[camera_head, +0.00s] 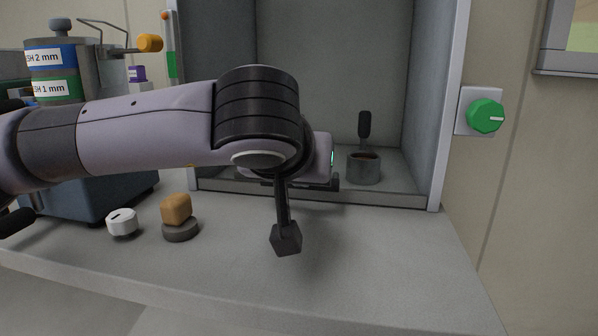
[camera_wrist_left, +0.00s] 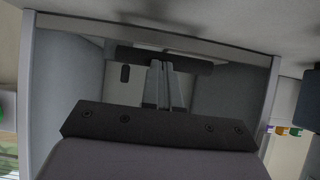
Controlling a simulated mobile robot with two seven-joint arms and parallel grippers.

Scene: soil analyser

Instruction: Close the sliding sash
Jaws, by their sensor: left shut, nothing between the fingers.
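The cabinet (camera_head: 330,70) stands open at the front in the head view. Its top is cut off, and I cannot make out the sash. My left arm reaches across the opening, and its wrist hides the fingertips there. In the wrist view, which looks upside down, my left gripper (camera_wrist_left: 165,64) is shut and empty. Its fingers point toward the cabinet. A dark bar (camera_wrist_left: 197,66) lies across near the fingertips; I cannot tell what it is or whether they touch.
A cup with a black-handled tool (camera_head: 364,168) stands inside the cabinet. A green knob (camera_head: 485,116) is on the wall at right. Labelled sieves (camera_head: 57,88), a white knob-like piece (camera_head: 122,222) and a tan block (camera_head: 176,209) are at left. The right front counter (camera_head: 390,260) is clear.

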